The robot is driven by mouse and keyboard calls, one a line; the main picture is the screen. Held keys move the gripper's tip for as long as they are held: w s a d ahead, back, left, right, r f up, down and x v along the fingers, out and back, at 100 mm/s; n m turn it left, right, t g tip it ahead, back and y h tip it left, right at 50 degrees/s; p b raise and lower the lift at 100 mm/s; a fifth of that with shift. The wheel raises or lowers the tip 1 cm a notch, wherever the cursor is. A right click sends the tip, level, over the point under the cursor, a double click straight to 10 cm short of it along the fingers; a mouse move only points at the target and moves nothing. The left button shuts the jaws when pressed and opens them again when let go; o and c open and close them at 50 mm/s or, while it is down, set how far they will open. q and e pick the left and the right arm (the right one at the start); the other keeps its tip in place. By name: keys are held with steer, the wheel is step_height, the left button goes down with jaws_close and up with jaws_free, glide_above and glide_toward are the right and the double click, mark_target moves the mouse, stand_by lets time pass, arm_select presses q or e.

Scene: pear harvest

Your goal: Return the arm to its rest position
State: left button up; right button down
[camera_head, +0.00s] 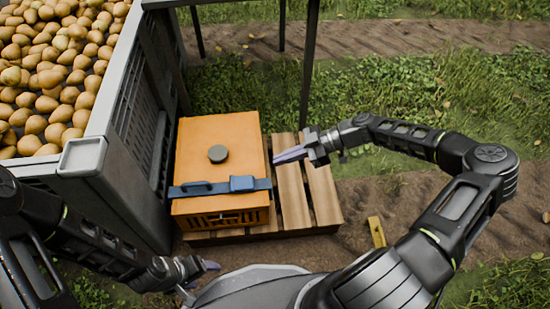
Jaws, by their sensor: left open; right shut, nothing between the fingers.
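My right gripper (291,155) is at the middle of the view. Its thin purple-grey fingers are together and empty, pointing left over the pallet, near the right side of the orange box. Its arm comes in from the lower right with the elbow bent. My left gripper (207,267) is low in the view, just left of my base. Its arm runs in from the left edge, and the fingers are partly visible, apart, with nothing seen in them.
A large grey crate (121,194) full of pears (50,75) stands at the left. An orange box (207,135) with a dark strap stands on a wooden pallet (322,193). A yellow piece (377,232) lies on the soil. Dark posts (309,60) rise behind. Grass at the right is open.

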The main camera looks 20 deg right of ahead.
steer(key=shift+a, duration=0.1)
stand_by(0.4)
steer(key=s+a+f+m+g+h, duration=0.1)
steer(key=s+a+f+m, duration=0.25)
steer(key=a, duration=0.35)
steer(key=s+a+f+m+g+h, duration=0.15)
steer(key=a+f, duration=0.25)
steer(key=a, duration=0.4)
steer(key=s+a+f+m+h, duration=0.25)
steer(key=s+f+m, duration=0.2)
steer(key=s, duration=0.35)
steer(key=s+d+f+m+h, duration=0.2)
steer(key=s+d+m+h, duration=0.25)
steer(key=s+m, duration=0.3)
arm_select(q)
step_height(320, 180, up, 31)
steer(key=s+d+p, duration=0.1)
steer(key=s+p, duration=0.1)
steer(key=p, duration=2.8)
steer(key=shift+d+g+p, duration=0.3)
steer(key=shift+d+p, duration=0.05)
steer(key=shift+d, duration=0.05)
arm_select(e)
step_height(320, 180, up, 30)
steer(key=s+a+y, duration=0.1)
steer(key=a, duration=0.1)
steer(key=shift+s, duration=0.15)
arm_select(q)
steer(key=shift+f, duration=0.15)
